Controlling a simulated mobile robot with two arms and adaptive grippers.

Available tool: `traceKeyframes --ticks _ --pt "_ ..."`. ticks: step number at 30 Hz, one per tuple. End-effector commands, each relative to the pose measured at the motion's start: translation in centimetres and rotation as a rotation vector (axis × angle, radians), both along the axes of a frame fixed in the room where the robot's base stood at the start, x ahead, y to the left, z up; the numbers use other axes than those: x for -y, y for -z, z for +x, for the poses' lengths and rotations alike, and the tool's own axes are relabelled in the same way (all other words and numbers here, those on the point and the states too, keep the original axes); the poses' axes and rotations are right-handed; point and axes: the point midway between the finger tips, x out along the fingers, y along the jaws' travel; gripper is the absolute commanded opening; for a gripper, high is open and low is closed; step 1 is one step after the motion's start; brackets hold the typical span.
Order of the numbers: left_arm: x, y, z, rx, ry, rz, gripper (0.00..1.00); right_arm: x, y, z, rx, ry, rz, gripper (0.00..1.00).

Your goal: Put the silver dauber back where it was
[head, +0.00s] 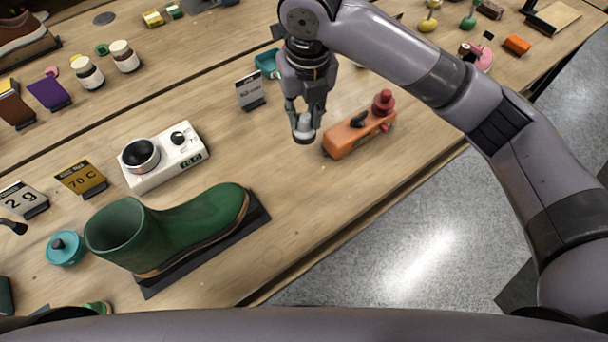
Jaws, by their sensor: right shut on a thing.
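My right gripper (304,118) points down over the middle of the table. It is shut on a small rounded silver piece with a dark underside, which looks like the silver dauber (304,130). Its upper part is hidden between the fingers. I cannot tell whether its underside touches the table. An orange block-shaped device (358,134) with a dark lever and a red knob lies just right of it. My left gripper is not in view.
A black-and-white label card (250,91) and a teal tray (267,64) stand left of and behind my right gripper. A white device with a dial (163,158) and a green boot (168,229) on a dark mat are to the left. Bare wood (265,160) lies between.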

Motion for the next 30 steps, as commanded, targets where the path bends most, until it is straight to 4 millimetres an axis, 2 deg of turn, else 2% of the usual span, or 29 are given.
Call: traceKeyframes --ticks 2,5,15,19,30 --pt "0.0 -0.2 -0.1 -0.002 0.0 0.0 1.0 0.0 -0.3 -0.4 -0.01 -0.018 0.004 0.0" --pt "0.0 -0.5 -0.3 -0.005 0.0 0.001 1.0 0.0 1.0 -0.7 -0.019 -0.024 0.004 0.0" --pt "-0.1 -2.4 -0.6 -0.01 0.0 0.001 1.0 0.1 9.9 -0.7 -0.019 -0.021 0.004 0.0" --pt "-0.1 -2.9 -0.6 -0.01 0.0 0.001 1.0 0.0 12.8 -0.7 -0.018 -0.021 0.004 0.0" --pt "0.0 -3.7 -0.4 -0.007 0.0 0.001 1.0 0.0 17.2 -0.7 -0.015 -0.021 0.005 0.0"
